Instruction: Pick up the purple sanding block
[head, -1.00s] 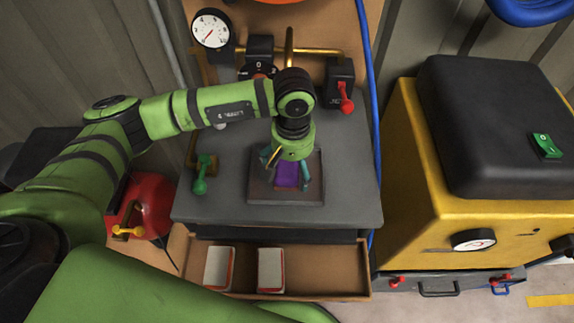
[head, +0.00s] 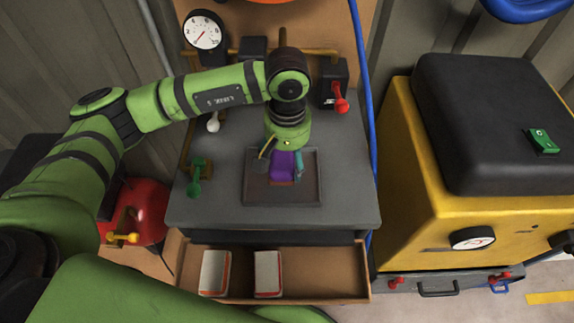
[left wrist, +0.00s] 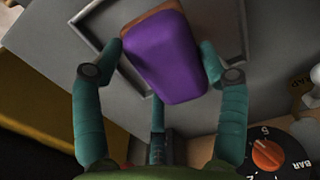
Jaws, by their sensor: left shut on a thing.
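The purple sanding block (head: 282,167) is in the middle of the head view, over a dark square tray (head: 255,187) on the grey bench top. My left gripper (head: 281,160) comes down from above and is shut on the block. A brown edge shows along the block's far end. The block appears raised above the tray. My right gripper is not in view.
An open drawer (head: 330,285) with two white-and-red blocks (head: 268,273) juts out below the grey bench (head: 350,205). A yellow machine (head: 410,180) is to the right.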

